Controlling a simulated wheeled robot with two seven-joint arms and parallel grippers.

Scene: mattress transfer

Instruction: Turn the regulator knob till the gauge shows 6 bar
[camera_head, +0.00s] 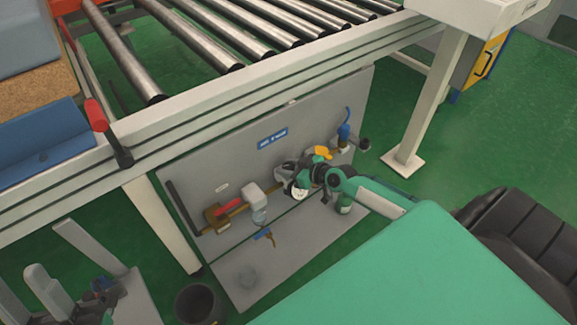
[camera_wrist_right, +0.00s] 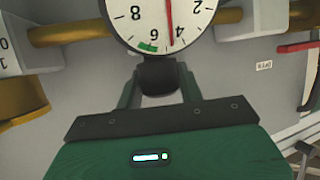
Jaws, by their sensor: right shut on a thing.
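My right gripper (camera_wrist_right: 158,90) is shut on the black regulator knob (camera_wrist_right: 158,72), seen close in the right wrist view. In the head view the right gripper (camera_head: 318,174) reaches the pipe panel from the right and hides part of the regulator. The pressure gauge (camera_wrist_right: 150,20) is just beyond the knob and upside down in the wrist view. Its red needle lies between 4 and 6, a little nearer 4. A green mark is by the 6. The gauge's white face (camera_head: 299,190) also shows small in the head view. My left gripper is not in view.
The grey panel (camera_head: 232,272) carries a brass pipe, a red-handled valve (camera_head: 227,208), a clear-bowled filter (camera_head: 258,214) and a blue fitting (camera_head: 345,131). A roller conveyor (camera_head: 225,55) is above it. A dark bin (camera_head: 197,304) stands in front; green floor is free at right.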

